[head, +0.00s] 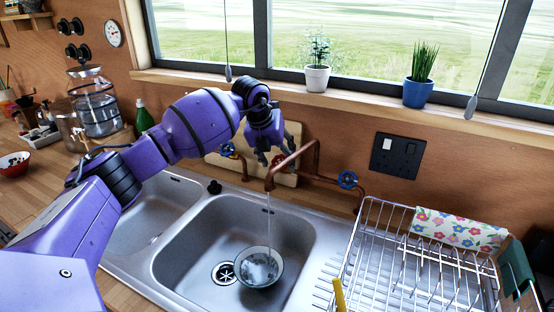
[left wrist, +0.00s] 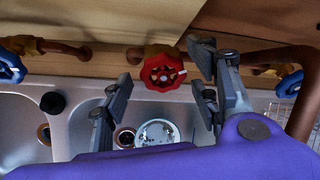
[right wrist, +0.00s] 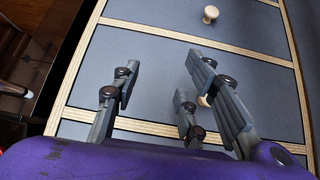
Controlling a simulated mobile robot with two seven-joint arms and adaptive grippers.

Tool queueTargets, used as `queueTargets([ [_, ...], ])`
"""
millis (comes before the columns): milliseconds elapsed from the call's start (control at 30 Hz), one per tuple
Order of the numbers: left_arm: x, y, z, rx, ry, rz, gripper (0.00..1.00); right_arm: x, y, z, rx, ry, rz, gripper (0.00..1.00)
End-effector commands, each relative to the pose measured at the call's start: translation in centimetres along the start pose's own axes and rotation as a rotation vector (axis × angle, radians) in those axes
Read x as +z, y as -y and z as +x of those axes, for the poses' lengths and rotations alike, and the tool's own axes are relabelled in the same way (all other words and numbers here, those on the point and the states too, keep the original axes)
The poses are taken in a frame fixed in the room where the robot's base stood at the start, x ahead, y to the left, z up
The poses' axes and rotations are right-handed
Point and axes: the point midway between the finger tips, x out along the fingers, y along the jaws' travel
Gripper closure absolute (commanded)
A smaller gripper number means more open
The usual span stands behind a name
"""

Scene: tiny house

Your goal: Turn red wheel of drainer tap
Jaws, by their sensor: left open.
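The red wheel (left wrist: 162,72) is on the copper pipework behind the sink, in the upper middle of the left wrist view. My left gripper (left wrist: 161,80) is open, with one finger to the left of the wheel and the others to its right; I cannot tell whether they touch it. In the head view my left gripper (head: 276,150) is at the pipes beside the copper spout (head: 290,164) and largely hides the red wheel. Water runs from the spout into a bowl (head: 258,268) in the sink. My right gripper (right wrist: 160,85) is open and empty before drawer fronts.
Blue wheels flank the spout, at left (head: 227,149) and right (head: 347,180). A wooden board (head: 225,163) leans on the wall behind. A wire dish rack (head: 375,245) stands right of the sink basin (head: 185,240). Potted plants (head: 417,93) are on the sill.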

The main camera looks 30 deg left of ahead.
Motion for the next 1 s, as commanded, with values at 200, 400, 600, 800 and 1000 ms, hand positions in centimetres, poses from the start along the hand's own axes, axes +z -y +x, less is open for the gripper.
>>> queueTargets([
  [200, 0.0, 0.0, 0.5, 0.001, 0.0, 0.0, 0.45, -0.7, -0.1, 0.2, -0.002, -0.012, -0.005, 0.6],
  [400, 0.0, 0.0, 0.5, 0.001, 0.001, 0.0, 0.55, -1.4, -0.1, 0.2, -0.003, -0.024, -0.008, 0.6],
  [600, 0.0, -0.1, 0.4, 0.002, 0.001, 0.0, 0.81, -1.5, -0.1, 0.3, -0.003, -0.026, -0.009, 0.6],
  [800, 0.1, -0.1, 0.4, 0.004, 0.002, 0.008, 0.88, -1.3, -0.1, 0.3, -0.002, -0.023, -0.01, 0.6],
  [1000, 0.2, -0.1, 0.3, 0.019, 0.003, 0.072, 0.88, -0.9, -0.2, 0.2, -0.001, -0.015, -0.009, 0.6],
])
